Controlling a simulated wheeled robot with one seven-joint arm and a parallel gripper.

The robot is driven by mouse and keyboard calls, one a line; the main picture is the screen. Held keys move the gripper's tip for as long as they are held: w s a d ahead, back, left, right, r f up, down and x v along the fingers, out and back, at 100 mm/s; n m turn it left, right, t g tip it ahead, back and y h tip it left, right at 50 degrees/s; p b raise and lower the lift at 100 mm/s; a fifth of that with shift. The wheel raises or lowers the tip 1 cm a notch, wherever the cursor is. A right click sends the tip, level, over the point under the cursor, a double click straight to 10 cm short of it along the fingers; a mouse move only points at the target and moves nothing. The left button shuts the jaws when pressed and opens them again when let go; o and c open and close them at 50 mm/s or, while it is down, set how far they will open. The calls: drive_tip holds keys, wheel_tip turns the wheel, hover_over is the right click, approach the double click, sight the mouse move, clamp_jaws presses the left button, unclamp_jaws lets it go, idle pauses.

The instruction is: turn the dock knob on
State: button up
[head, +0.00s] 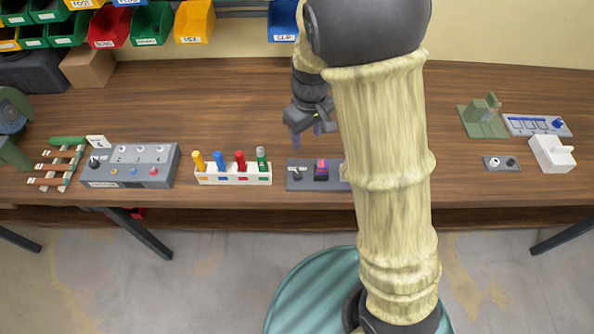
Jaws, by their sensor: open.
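A dark grey plate (309,185) lies near the front of the bench in the head view, partly hidden on its right by my arm. It carries a small black knob (297,174) and, right of it, a dark block with a pink and purple top (321,169). This looks like the dock, but no label on it is readable. The knob's setting is too small to tell. My gripper (310,134) is open and empty, apart from the plate and behind it in the picture.
A white rack (233,179) with several coloured-handled tools stands left of the plate. Further left is a grey panel (130,177) with a black knob and buttons. A small two-knob plate (501,163) and a white box (552,154) lie at right. Bench behind the rack is clear.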

sight(297, 174)
drive_tip(key=shift+w+a+f+n, duration=0.2)
drive_tip(key=shift+w+a+n, duration=0.1)
drive_tip(key=shift+a, duration=0.3)
drive_tip(key=shift+w+a+f+n, duration=0.15)
drive_tip(key=shift+w+a+n, duration=0.15)
drive_tip(key=shift+a, duration=0.25)
wheel_tip(297, 174, down, 18)
drive_tip(key=shift+r+p, duration=0.25)
drive_tip(key=shift+p, duration=0.2)
drive_tip(key=c, duration=1)
